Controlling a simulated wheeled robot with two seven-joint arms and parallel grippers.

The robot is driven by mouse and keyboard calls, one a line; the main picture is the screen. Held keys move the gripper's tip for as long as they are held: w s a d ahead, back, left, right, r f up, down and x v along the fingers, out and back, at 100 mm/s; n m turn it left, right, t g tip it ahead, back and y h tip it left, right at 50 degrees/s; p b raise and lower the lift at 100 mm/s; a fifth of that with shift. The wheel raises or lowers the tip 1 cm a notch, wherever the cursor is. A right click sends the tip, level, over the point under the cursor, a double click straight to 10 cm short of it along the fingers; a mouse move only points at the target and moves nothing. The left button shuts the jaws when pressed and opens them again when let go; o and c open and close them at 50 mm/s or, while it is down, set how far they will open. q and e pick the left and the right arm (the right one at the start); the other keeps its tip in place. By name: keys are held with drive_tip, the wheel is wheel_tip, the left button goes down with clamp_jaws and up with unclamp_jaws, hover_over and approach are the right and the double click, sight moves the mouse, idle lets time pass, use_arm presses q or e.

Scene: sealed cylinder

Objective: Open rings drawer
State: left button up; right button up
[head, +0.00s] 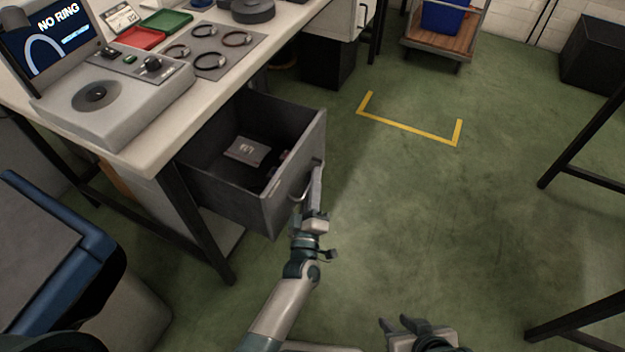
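A dark grey drawer (262,200) under the workbench is pulled well out. Inside it lies a small grey labelled box (247,150), with some small items by the front wall. A curved metal handle (302,190) is on the drawer's front. My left gripper (312,200) is at the handle, its fingers beside or around it. The fingers are too small and overlapped to tell whether they are closed on it. My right gripper (396,322) is low in the picture, away from the drawer, with its fingers apart and nothing between them.
The workbench (150,150) carries a machine with a "NO RING" screen (50,32), a mat with several rings (210,62), and red and green trays (164,22). A blue-edged bin (50,240) stands at left. Green floor right of the drawer is clear.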

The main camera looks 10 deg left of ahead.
use_arm(q)
drive_tip(key=shift+s, duration=0.1)
drive_tip(key=v, duration=1.7)
idle(0.4)
drive_tip(key=shift+m+h, duration=0.3)
drive_tip(key=shift+h, duration=0.1)
